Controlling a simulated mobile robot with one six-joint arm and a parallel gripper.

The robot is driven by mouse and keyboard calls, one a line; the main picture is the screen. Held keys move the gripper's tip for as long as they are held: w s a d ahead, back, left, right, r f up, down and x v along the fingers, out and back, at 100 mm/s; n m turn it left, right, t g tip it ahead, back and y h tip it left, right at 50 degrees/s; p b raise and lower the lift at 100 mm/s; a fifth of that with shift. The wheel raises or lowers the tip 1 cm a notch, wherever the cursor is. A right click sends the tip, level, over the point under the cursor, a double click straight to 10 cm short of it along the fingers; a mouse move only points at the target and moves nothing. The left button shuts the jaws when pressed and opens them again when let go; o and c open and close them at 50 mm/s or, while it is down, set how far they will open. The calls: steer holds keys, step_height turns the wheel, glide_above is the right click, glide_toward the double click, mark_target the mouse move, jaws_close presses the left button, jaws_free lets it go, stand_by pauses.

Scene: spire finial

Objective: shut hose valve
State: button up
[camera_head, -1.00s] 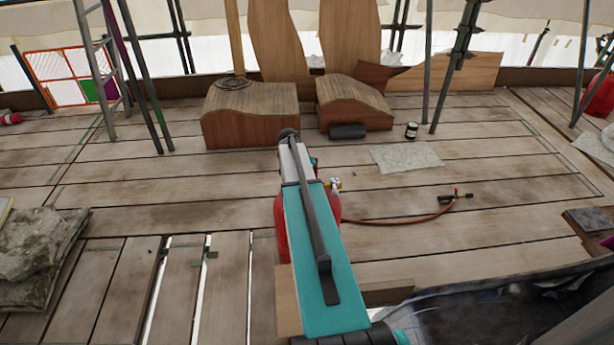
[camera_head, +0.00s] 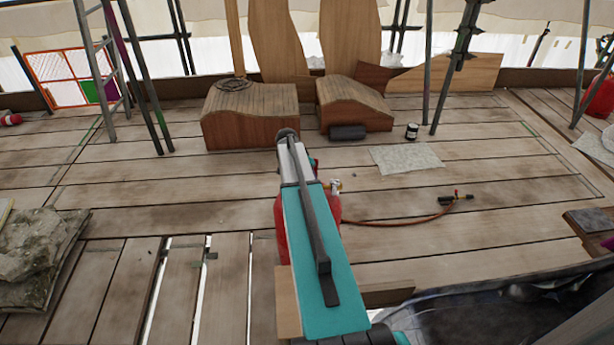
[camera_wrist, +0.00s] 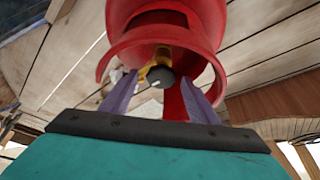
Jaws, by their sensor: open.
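A red gas cylinder (camera_head: 279,232) stands on the planks, largely hidden behind my arm in the head view. Brass valve fittings (camera_head: 335,186) show at its top right. An orange hose (camera_head: 395,222) runs from there to a torch (camera_head: 456,197) lying on the deck. In the wrist view the cylinder's red collar (camera_wrist: 205,30) surrounds a dark round valve knob (camera_wrist: 160,76) on a brass stem (camera_wrist: 160,55). My gripper (camera_wrist: 160,92) is open, with one finger on each side of the knob in the picture. I cannot tell whether the fingers touch it.
A grey sheet (camera_head: 405,158) and a small dark can (camera_head: 412,131) lie beyond the hose. Two wooden blocks (camera_head: 250,125) stand at the back. Stone slabs (camera_head: 40,245) lie at the left. Scaffold poles (camera_head: 428,65) rise behind. The planks right of the cylinder are mostly clear.

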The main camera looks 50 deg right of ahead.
steer(key=v, duration=1.3)
steer(key=shift+r, duration=0.4)
steer(key=shift+a, duration=0.1)
